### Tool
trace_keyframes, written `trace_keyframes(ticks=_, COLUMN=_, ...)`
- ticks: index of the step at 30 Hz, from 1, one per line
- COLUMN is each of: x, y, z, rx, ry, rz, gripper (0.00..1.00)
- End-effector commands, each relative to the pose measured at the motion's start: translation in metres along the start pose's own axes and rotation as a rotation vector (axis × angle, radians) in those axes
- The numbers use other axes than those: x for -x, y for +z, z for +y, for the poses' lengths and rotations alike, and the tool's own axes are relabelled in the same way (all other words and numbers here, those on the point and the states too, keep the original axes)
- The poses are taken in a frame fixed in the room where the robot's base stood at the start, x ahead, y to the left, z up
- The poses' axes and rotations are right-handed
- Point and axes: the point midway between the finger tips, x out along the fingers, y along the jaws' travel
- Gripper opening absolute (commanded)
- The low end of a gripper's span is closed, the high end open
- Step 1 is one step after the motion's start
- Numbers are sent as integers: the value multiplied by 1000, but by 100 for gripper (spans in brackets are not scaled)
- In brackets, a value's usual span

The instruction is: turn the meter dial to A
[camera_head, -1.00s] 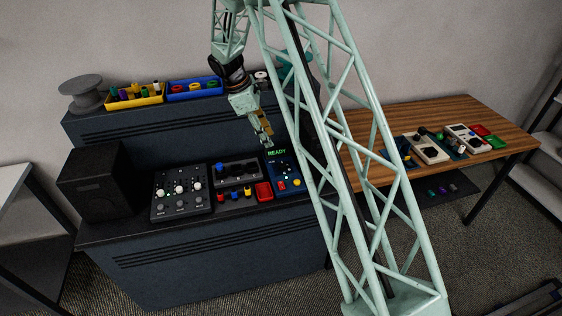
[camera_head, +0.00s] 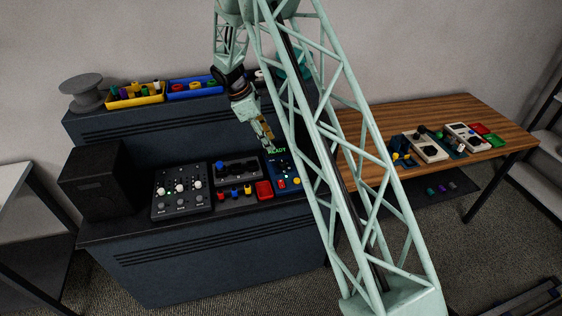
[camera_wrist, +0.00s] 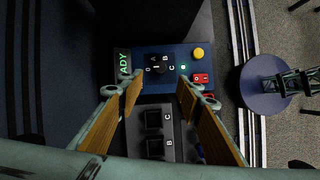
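The blue meter (camera_head: 287,186) stands at the right end of the dark bench, with a green lit display (camera_head: 277,151) reading READY. In the wrist view the meter (camera_wrist: 184,57) shows its black round dial (camera_wrist: 158,65) ringed by the marks 0, A, B and C. My gripper (camera_head: 270,147) hangs over the meter's back edge. In the wrist view my gripper (camera_wrist: 160,82) is open and empty, with a finger on either side of the dial and apart from it.
A black panel with knobs (camera_head: 182,191) stands further left.

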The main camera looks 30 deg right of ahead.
Motion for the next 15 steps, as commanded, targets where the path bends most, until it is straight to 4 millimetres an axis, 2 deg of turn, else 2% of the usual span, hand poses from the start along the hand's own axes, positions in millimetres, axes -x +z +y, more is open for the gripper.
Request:
trace_keyframes(ticks=8, x=-25, y=0, z=-1, rx=1, ry=-2, rz=-1, gripper=33)
trace_keyframes(ticks=15, x=-55, y=1, z=-1, rx=0, ry=-3, rz=-1, gripper=33)
